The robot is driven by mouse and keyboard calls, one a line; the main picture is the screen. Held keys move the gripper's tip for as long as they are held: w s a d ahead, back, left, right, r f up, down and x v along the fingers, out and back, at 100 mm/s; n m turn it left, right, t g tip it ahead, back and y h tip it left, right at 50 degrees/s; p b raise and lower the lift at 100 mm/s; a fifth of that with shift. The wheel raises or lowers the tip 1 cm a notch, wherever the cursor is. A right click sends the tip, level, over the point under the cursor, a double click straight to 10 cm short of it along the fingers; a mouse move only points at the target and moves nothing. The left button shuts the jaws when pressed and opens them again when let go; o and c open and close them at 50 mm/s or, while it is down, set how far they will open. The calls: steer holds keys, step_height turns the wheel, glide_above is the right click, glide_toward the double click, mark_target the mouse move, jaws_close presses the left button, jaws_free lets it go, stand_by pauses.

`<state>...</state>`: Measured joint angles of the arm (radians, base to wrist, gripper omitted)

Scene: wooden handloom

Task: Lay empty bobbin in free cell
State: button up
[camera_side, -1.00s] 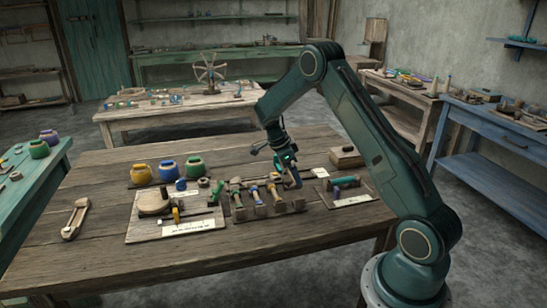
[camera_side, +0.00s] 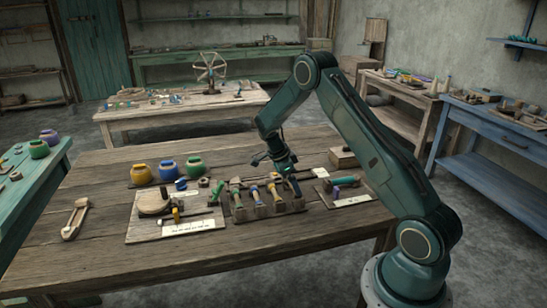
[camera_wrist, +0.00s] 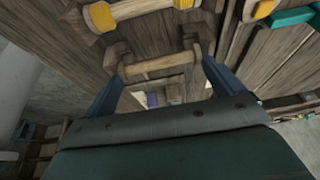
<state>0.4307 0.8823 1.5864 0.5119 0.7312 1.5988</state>
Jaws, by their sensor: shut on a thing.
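My gripper (camera_side: 293,188) is at the right end of the wooden bobbin rack (camera_side: 240,214) in the side view. In the wrist view its two dark blue fingers are shut on a plain wooden bobbin (camera_wrist: 160,66), which lies crosswise between them. This empty bobbin shows bare wood and flanged ends. The wrist view shows a yellow-banded bobbin (camera_wrist: 128,10) beyond the held one. I cannot tell whether the held bobbin touches the cell floor.
A board with a purple and teal piece (camera_side: 345,181) lies right of the rack, and a wooden box (camera_side: 345,157) stands behind it. Yellow, blue and green pots (camera_side: 168,170) stand at the back left. A shuttle (camera_side: 75,218) lies on the open left tabletop.

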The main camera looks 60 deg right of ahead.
steer(key=shift+s+a+f, duration=0.1)
steer(key=shift+f, duration=0.75)
stand_by(1.0)
steer(key=o, duration=0.6)
steer(key=shift+r, duration=0.15)
steer(key=shift+r, duration=3.5)
